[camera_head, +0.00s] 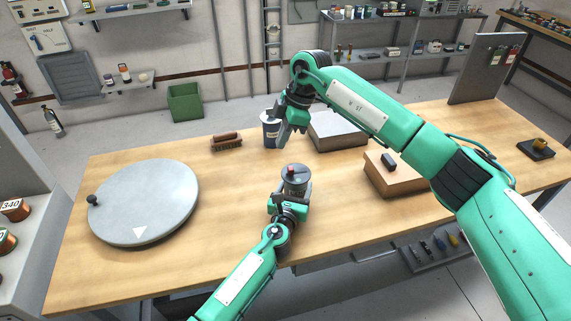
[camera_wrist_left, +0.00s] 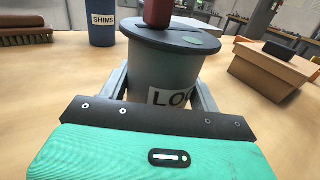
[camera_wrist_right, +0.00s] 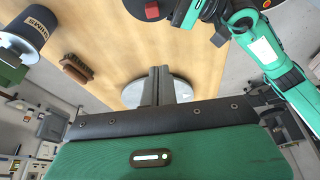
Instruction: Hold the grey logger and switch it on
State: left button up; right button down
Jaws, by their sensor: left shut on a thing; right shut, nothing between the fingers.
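The grey logger (camera_head: 296,184) is a grey cylinder with a wide dark lid and a red knob on top. It stands upright at the middle of the table. My left gripper (camera_head: 287,204) is shut on its body from the near side. In the left wrist view the logger (camera_wrist_left: 165,70) sits between both fingers, its label partly hidden, with the red knob (camera_wrist_left: 158,12) cut off by the top edge. My right gripper (camera_head: 286,134) is shut and empty, above and behind the logger, apart from it. In the right wrist view the red knob (camera_wrist_right: 152,10) shows at the top, beyond the closed fingers (camera_wrist_right: 159,84).
A blue-grey SHIMS cup (camera_head: 269,133) and a brush (camera_head: 226,142) stand behind the logger. A large grey disc (camera_head: 150,205) with a black knob lies left. A cardboard box (camera_head: 398,182) bearing a dark block is right; a grey-topped box (camera_head: 338,132) is behind.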

send_near(284, 175)
jog(key=x, duration=0.3)
jog(key=a+x, duration=0.1)
jog(key=x, duration=0.2)
jog(key=shift+s+a, duration=0.15)
jog(key=shift+s, duration=0.05)
jog(key=shift+w+d+r, duration=0.1)
jog(key=shift+d, duration=0.15)
jog(key=shift+d, duration=0.1)
jog(key=shift+w+d, duration=0.25)
jog(key=shift+d, duration=0.7)
jog(key=shift+w+d, duration=0.25)
jog(key=shift+d, duration=0.7)
pick_arm(q)
jog(key=shift+a, duration=0.1)
pick_arm(e)
jog(key=shift+a, duration=0.2)
